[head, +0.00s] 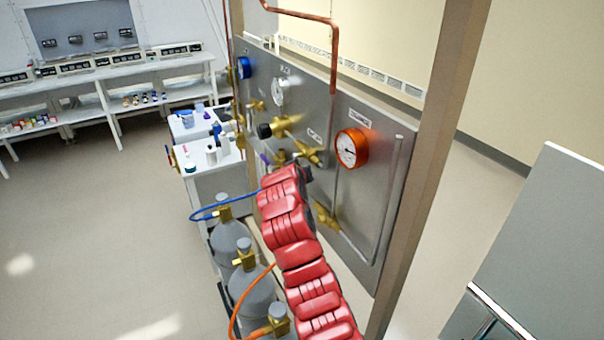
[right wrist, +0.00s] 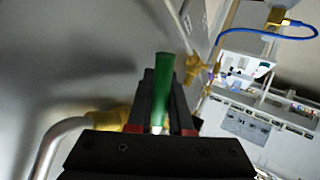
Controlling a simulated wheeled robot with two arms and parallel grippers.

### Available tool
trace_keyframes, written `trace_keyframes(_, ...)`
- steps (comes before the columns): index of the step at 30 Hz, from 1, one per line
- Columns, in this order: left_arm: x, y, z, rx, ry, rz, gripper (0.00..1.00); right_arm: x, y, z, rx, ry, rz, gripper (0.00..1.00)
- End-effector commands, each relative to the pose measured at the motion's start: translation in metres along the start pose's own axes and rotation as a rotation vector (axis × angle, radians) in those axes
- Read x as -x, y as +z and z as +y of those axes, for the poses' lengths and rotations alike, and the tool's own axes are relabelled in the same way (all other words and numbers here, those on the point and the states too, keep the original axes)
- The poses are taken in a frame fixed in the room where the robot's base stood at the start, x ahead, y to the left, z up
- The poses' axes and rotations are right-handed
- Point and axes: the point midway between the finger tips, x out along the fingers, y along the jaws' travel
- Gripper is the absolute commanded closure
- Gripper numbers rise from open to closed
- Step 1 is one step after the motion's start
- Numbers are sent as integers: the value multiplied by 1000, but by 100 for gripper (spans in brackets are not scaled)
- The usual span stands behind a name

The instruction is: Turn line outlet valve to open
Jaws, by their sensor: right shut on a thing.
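My right gripper (right wrist: 160,118) is shut on a green lever handle (right wrist: 164,75) in the right wrist view. The handle sticks up past the dark fingertips. A brass valve body (right wrist: 108,119) shows just left of the fingers, partly hidden by the gripper; I cannot tell whether the handle joins it. In the head view my red right arm reaches up from the bottom to the grey panel (head: 352,205) and hides the green handle. The dark gripper end is beside brass fittings (head: 308,152). My left gripper is not in view.
The panel carries an orange gauge (head: 351,148), a white gauge (head: 279,92) and a blue gauge (head: 244,67). Another brass valve (head: 326,216) sits right of my arm. Grey cylinders (head: 252,294) with hoses stand left of it. The floor at left is clear.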

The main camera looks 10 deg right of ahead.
Motion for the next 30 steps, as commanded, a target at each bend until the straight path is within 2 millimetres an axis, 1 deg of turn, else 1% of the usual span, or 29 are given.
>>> trace_keyframes(1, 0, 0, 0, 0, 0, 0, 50, 1, -2, 1, -1, 1, 4, 100)
trace_keyframes(2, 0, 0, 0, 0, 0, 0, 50, 1, -2, 1, -1, 1, 5, 76)
trace_keyframes(3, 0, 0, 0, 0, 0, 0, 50, 1, -2, 1, -1, 1, 4, 69)
trace_keyframes(13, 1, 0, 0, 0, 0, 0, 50, 1, 0, 0, -1, 1, 2, 69)
trace_keyframes(17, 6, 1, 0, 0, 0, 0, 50, 8, 1, 0, -1, 1, 3, 69)
trace_keyframes(20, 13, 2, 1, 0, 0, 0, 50, 21, 1, -1, 0, 0, 6, 69)
trace_keyframes(23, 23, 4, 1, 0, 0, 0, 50, 40, 2, -2, -2, -1, 9, 69)
trace_keyframes(26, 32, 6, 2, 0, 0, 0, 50, 62, 3, -2, -2, -2, 9, 69)
trace_keyframes(30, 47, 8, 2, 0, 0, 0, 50, 101, 2, -2, -4, -1, 11, 69)
